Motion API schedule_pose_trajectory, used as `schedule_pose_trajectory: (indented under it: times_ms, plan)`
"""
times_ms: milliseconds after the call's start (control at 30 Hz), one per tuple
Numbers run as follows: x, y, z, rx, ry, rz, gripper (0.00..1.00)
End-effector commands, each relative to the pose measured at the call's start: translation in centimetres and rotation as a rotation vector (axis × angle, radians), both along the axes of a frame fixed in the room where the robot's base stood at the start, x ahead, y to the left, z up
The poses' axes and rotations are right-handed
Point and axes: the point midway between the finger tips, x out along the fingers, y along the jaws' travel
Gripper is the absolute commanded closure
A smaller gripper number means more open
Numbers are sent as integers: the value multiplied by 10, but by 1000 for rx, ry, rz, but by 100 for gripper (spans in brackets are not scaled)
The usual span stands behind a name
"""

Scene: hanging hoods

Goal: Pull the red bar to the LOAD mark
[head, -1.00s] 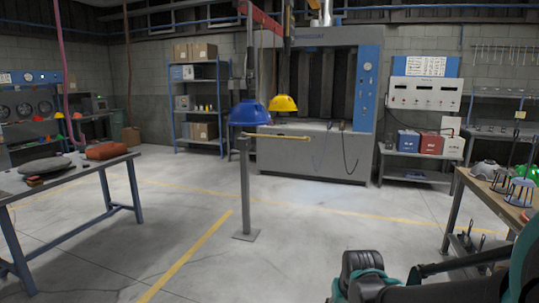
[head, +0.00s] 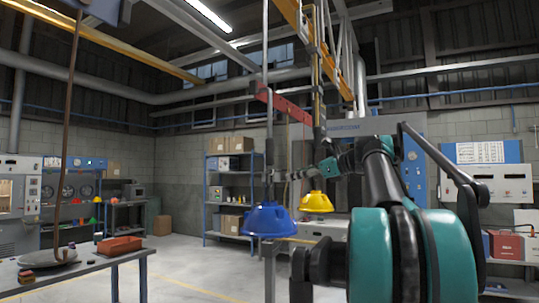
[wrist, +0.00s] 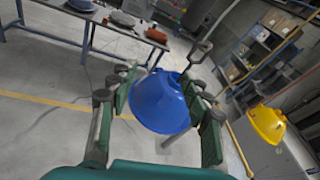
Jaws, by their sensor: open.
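The red bar (head: 287,104) is overhead in the head view, sloping down to the right near the hanging rods. A blue hood (head: 269,219) hangs on a grey rod below its left end; a yellow hood (head: 316,202) hangs on a yellow rod further right. My gripper (head: 280,176) is small and partly lost against the rods, above the blue hood and below the bar. In the wrist view my gripper (wrist: 160,80) has its fingers spread, with the blue hood (wrist: 163,103) showing between them; its depth is unclear. I see no readable LOAD mark.
My raised arm hides much of the right side. A table (head: 95,264) with an orange-red box (head: 119,245) stands at the left. A blue-framed shelf (head: 228,178) stands behind the blue hood. Open floor lies between table and shelf.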

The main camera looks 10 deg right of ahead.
Motion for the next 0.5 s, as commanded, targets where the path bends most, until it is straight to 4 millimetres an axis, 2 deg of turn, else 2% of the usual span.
schedule_pose_trajectory:
  times_ms: [33,100,200,300,500]
  plan:
    - [-1,-10,30,79,8,-28,51]
    - [-4,-19,62,177,17,-54,51]
    - [-7,-26,91,268,25,-72,51]
    - [-8,-28,104,310,29,-79,51]
    - [9,-14,106,317,30,-76,51]
